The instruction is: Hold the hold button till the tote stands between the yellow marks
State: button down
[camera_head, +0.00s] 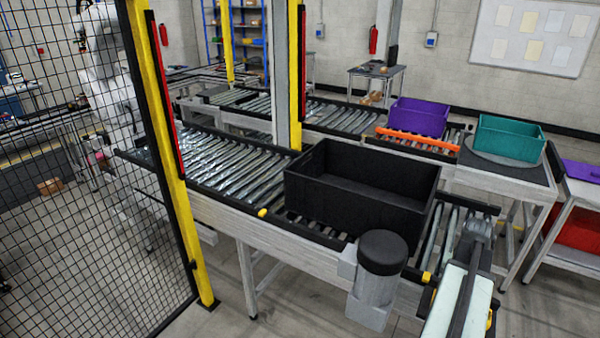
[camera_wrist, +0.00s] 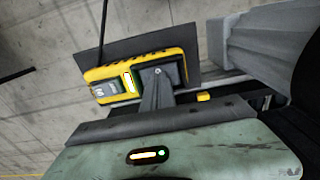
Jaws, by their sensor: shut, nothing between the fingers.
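A black open tote (camera_head: 352,205) sits upright on the near roller conveyor. Its near side lies between two yellow marks on the rail, the left mark (camera_head: 262,212) and the right mark (camera_head: 427,277); a motor partly hides its lower right. My gripper (camera_head: 480,230) is at the conveyor's right end, shut and empty. In the wrist view my gripper's dark fingers (camera_wrist: 157,88) reach a yellow button box (camera_wrist: 135,77) with a dark face and a lit lamp. The fingers cover the hold button, so I cannot tell whether it is pressed.
A motor with a black cap (camera_head: 381,270) stands at the conveyor's near side. A mesh fence with a yellow post (camera_head: 165,150) is at left. Purple (camera_head: 418,117) and teal (camera_head: 508,138) totes stand behind, with an orange bar (camera_head: 418,140) before the purple one.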

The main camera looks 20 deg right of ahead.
notch_tip(320, 180, up, 7)
jog(key=p, duration=0.6)
jog(key=shift+p, duration=0.35)
